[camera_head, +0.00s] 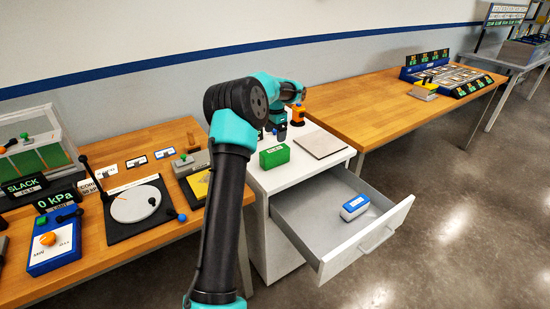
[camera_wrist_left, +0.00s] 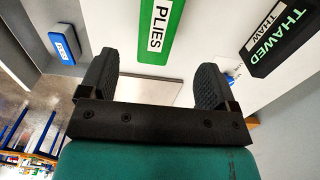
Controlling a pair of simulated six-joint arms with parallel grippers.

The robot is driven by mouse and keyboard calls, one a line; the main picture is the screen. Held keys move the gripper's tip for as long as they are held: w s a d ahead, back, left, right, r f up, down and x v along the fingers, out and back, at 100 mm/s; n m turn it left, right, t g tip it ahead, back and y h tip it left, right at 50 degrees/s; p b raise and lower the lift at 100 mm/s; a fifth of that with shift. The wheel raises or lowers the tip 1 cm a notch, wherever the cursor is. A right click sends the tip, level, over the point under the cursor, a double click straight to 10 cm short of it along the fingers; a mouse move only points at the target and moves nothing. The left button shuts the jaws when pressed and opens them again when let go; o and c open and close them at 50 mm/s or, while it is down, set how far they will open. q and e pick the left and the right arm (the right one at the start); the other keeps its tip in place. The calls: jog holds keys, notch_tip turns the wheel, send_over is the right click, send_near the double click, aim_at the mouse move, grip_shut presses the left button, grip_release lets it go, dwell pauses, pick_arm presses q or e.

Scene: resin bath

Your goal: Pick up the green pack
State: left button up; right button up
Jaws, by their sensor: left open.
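The green pack (camera_head: 274,155) lies on the white top of the drawer cabinet. In the left wrist view the green pack (camera_wrist_left: 161,28) carries a white label reading PLIES and is cut off by the top edge. My left gripper (camera_head: 275,132) is behind and above the pack in the head view, partly hidden by its own arm. In the wrist view my left gripper (camera_wrist_left: 154,82) is open and empty, with the pack beyond and between its fingertips, apart from them. My right gripper is not in view.
A drawer (camera_head: 318,223) stands open with a blue and white pack (camera_head: 354,207) in it. A flat grey-beige plate (camera_head: 321,141) lies right of the green pack. An orange item (camera_head: 298,114) stands behind. The wrist view shows a black THAWED block (camera_wrist_left: 282,40).

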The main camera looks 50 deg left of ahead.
aim_at(275, 149)
pick_arm(q)
notch_tip(275, 149, down, 7)
jog(key=shift+r, duration=0.1)
dwell(0.4)
jog(key=shift+s+d+f, duration=0.15)
jog(key=shift+f, duration=2.45)
jog(key=shift+c, duration=0.3)
jog(key=c, duration=1)
jog(key=shift+c, duration=0.4)
jog(key=shift+r, duration=0.15)
